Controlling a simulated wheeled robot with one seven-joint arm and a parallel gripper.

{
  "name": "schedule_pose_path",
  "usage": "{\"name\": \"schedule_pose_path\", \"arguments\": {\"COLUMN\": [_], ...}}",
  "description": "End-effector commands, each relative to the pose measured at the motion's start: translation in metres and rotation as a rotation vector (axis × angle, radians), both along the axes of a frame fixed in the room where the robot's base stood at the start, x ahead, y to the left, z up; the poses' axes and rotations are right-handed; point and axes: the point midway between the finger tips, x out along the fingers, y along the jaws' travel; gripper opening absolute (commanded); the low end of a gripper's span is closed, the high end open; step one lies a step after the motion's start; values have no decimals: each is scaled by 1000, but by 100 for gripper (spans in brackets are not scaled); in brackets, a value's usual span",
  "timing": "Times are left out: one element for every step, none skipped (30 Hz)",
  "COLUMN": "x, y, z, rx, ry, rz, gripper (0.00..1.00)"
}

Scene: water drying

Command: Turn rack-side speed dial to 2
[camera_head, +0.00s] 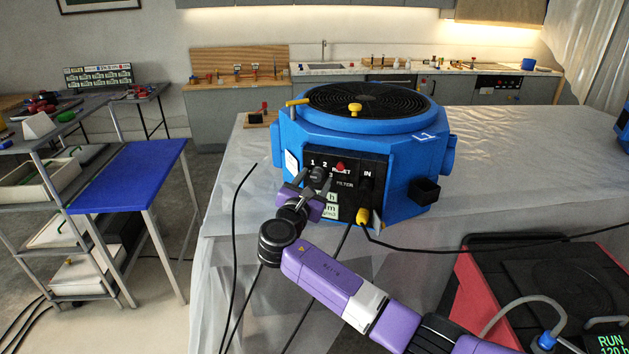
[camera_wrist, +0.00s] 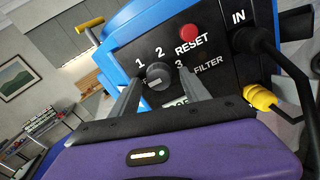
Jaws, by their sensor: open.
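A blue air mover (camera_head: 300,137) with a round black grille on top stands on the sheeted table. Its black front panel carries a dark round speed dial (camera_wrist: 158,76), marked 1, 2 and 3, with a small light mark on its face; I cannot tell which number it points to. The dial also shows in the head view (camera_head: 318,173), partly behind my gripper. My gripper (camera_wrist: 160,84) is open, its two fingers on either side of the dial. I cannot tell whether they touch it. A red RESET button (camera_wrist: 189,34) sits to the upper right.
A rack (camera_head: 60,215) with trays stands left. A red and black unit (camera_head: 480,290) is at lower right; another blue unit (camera_head: 622,125) is at the right edge.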

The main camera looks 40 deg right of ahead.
Motion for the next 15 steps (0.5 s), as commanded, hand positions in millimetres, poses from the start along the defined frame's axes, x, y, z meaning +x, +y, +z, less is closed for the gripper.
{"name": "schedule_pose_path", "arguments": {"x": [0,0,0,0,0,0,0,0,0,0,0,0,0,0,0], "y": [0,0,0,0,0,0,0,0,0,0,0,0,0,0,0], "z": [0,0,0,0,0,0,0,0,0,0,0,0,0,0,0], "rx": [0,0,0,0,0,0,0,0,0,0,0,1,1,2,4], "ry": [0,0,0,0,0,0,0,0,0,0,0,-1,-2,-3,-7], "rz": [0,0,0,0,0,0,0,0,0,0,0,0,-1,-1,-1], "gripper": [52,46,39,33,27,19,13,7,0,0,0,0,0,0,0]}}
